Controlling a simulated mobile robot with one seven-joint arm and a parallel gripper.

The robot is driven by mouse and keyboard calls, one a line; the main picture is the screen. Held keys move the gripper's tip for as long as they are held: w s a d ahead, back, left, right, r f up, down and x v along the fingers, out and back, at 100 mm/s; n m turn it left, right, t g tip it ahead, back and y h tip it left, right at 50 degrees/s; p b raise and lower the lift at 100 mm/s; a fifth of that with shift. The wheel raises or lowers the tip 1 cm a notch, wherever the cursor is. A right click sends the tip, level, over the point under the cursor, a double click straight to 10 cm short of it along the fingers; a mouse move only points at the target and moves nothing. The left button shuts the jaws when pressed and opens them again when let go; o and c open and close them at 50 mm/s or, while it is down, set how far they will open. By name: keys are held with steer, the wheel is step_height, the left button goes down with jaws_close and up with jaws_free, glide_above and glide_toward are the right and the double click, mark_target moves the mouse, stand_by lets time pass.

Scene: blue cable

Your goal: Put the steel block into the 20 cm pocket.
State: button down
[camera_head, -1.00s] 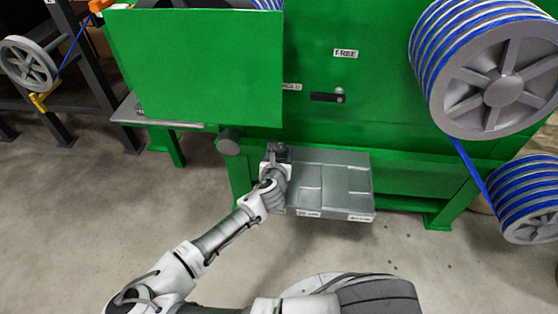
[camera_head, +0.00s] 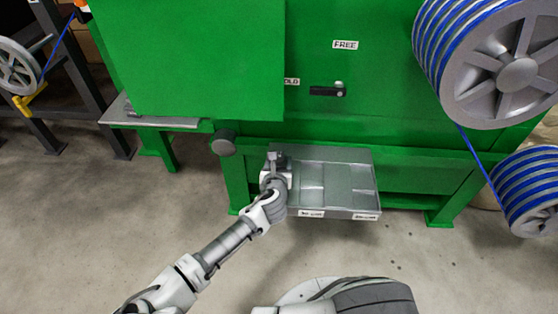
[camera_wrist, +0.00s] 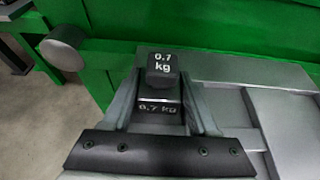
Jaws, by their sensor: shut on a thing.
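My gripper (camera_wrist: 163,92) is shut on the dark steel block (camera_wrist: 162,66), which has white lettering ending in "kg" on its top and side. The block sits between the two grey fingers. In the head view my gripper (camera_head: 277,164) is over the left end of a grey tray (camera_head: 350,200), and the block shows as a small dark shape (camera_head: 276,154). The tray has several shallow pockets divided by ridges. White labels (camera_head: 312,213) on its front edge are too small to read. The tray's left end is partly hidden by my gripper. I cannot tell whether the block touches the tray.
The tray is fixed low on a green machine (camera_head: 400,100). A black lever (camera_head: 326,91) sits under a "FREE" label. A round grey knob (camera_head: 222,143) sticks out left of the tray. Cable reels (camera_head: 516,75) stand at the right. The floor in front is clear.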

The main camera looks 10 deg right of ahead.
steer(key=shift+f, duration=0.15)
steer(key=shift+c, duration=0.8)
jaws_free()
